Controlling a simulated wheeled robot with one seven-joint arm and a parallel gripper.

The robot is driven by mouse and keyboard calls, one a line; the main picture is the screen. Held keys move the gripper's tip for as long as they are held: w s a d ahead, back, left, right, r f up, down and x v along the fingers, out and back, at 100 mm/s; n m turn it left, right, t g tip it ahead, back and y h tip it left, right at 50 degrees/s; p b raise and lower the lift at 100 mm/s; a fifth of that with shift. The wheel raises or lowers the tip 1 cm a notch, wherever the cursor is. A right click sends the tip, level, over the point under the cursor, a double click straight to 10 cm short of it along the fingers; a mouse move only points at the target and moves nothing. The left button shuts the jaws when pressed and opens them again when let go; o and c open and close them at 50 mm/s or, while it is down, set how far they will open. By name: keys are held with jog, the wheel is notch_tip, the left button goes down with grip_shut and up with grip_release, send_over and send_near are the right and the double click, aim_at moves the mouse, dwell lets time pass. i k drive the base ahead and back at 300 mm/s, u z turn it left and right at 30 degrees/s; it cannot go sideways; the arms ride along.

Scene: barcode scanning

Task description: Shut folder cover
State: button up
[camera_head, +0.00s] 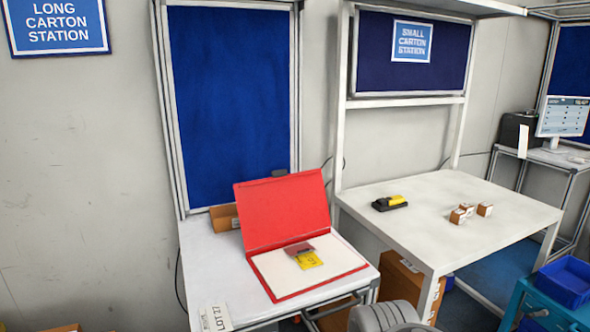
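A red folder lies open on the white table under the long carton station sign. Its red cover (283,208) stands raised at the back, leaning away from the base. The folder base (335,262) lies flat with a white inside and a red rim. A yellow card (309,260) and a dark red piece (297,249) lie on the white inside, near the hinge. My gripper is not in view. A grey rounded part at the bottom edge may be my own arm.
A cardboard box (224,217) sits behind the folder, and a LOT 27 tag (215,317) hangs at the table's front left. The right table (460,194) holds a yellow-black scanner (390,203) and small brown cartons (458,216). A blue bin (566,281) stands at lower right.

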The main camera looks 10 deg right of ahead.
aim_at(283, 205)
jog(key=z, duration=0.7)
jog(key=i, duration=1.3)
jog(key=u, duration=0.35)
